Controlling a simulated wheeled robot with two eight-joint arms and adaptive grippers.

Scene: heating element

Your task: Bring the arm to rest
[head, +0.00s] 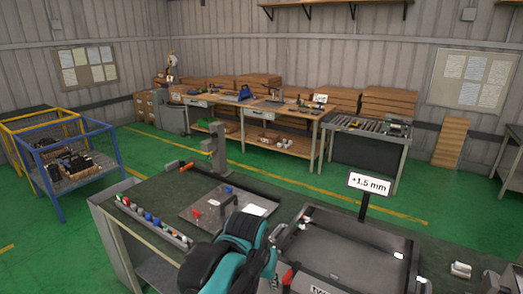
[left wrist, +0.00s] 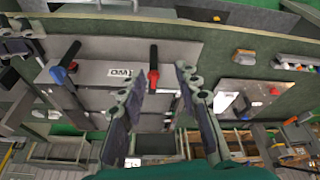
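My left arm (head: 232,252), teal and black, reaches in at the bottom centre of the head view, over the front of the workbench. Its fingers are hard to make out there. In the left wrist view my left gripper (left wrist: 160,84) has its two grey fingers spread apart with nothing held between them. A red-handled clamp (left wrist: 153,70) shows beyond the gap between the fingers, on the bench fixture; I cannot tell how far off it is. My right gripper is in neither view.
A dark tray fixture (head: 350,250) with a "+1.5 mm" sign (head: 369,183) stands right of my arm. A metal plate (head: 215,205) and a row of coloured knobs (head: 150,218) lie left. A small pale block (head: 460,269) sits at the right.

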